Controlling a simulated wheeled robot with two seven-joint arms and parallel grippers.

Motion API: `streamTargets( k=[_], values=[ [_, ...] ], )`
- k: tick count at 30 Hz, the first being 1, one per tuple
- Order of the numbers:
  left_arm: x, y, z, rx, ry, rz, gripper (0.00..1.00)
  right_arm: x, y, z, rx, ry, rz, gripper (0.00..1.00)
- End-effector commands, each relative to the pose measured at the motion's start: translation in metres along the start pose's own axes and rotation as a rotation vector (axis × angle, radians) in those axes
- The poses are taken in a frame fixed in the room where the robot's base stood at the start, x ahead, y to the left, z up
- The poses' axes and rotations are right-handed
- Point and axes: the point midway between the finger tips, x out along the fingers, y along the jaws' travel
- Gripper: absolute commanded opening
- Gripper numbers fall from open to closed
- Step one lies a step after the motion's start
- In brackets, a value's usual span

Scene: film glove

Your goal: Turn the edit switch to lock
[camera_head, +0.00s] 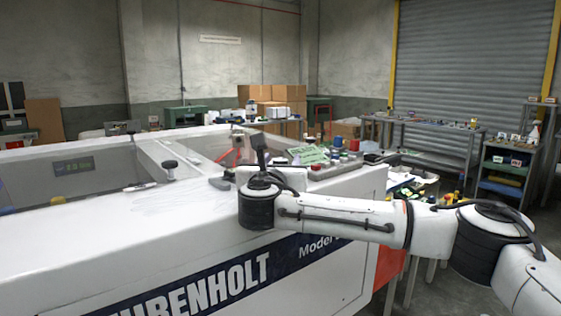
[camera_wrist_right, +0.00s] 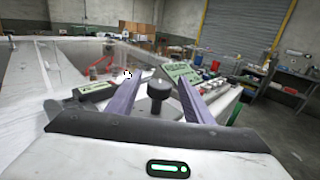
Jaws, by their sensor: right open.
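My right arm comes in from the right in the head view, its wrist over the front edge of the white machine (camera_head: 90,250). The fingers of my right gripper (camera_wrist_right: 160,82) are spread apart in the wrist view, with nothing held. A black round-headed knob (camera_wrist_right: 159,92) shows between them; I cannot tell whether a finger touches it. My left gripper is out of view.
Shelves with parts (camera_head: 507,165) stand at the right, cardboard boxes (camera_head: 272,98) at the back. Open floor lies at the lower right.

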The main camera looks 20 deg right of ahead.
Motion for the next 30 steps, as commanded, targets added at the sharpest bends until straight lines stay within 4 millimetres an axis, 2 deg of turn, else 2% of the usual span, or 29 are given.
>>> streamTargets(
  k=[2, 9, 20, 30],
  values=[
    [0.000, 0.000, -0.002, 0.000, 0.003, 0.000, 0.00, 0.000, 0.000, 0.000, 0.000, 0.000, 0.000, 0.47],
    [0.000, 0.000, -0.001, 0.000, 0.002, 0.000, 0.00, -0.001, 0.000, 0.000, 0.000, 0.000, 0.000, 0.06],
    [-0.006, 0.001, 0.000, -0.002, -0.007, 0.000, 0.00, 0.000, -0.001, 0.001, 0.001, 0.001, 0.055, 0.05],
    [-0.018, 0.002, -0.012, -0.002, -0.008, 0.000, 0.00, 0.001, -0.003, 0.001, 0.000, 0.002, 0.296, 0.05]
  ],
)
